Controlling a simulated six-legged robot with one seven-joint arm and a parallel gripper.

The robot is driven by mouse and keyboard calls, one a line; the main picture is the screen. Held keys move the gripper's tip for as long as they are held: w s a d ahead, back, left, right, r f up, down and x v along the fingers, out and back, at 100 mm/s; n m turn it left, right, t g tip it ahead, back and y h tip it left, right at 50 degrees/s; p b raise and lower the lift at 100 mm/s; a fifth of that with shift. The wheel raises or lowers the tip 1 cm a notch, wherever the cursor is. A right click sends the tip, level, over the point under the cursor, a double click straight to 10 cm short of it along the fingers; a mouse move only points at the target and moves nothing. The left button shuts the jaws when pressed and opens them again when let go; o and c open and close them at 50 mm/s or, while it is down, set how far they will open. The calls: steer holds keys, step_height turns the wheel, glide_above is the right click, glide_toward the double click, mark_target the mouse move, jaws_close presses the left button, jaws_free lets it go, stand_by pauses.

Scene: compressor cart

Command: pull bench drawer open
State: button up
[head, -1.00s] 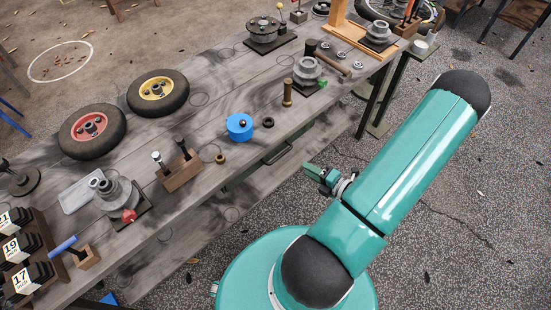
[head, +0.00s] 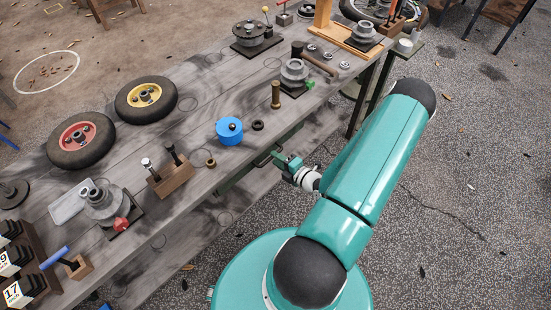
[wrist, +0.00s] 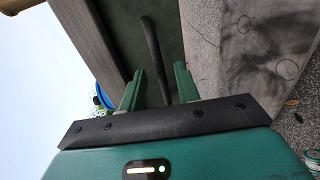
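The bench drawer has a dark green front (wrist: 118,25) below the grey bench top; in the head view its front (head: 236,178) shows only partly under the bench edge. Its dark bar handle (wrist: 152,45) runs lengthwise through the upper middle of the wrist view. My gripper (wrist: 159,70) is open, with one green finger on each side of the handle's near end. I see gaps between the bar and both fingers. In the head view my gripper (head: 280,160) is at the drawer front and partly covers the handle.
The bench top (head: 200,125) carries a blue round container (head: 229,132), a wooden block with tools (head: 172,176), two wheels (head: 81,140) and several metal parts. A lower shelf (wrist: 262,50) lies below the drawer.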

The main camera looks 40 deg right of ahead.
steer(key=shift+w+f, duration=0.1)
steer(key=shift+w, duration=0.6)
jaws_close()
steer(key=shift+s, duration=0.15)
steer(key=f+v, duration=0.2)
steer(key=v, duration=1)
steer(key=s+a+f+v, duration=0.1)
steer(key=f+v, duration=0.2)
steer(key=v, duration=0.9)
steer(key=shift+d, duration=0.35)
jaws_free()
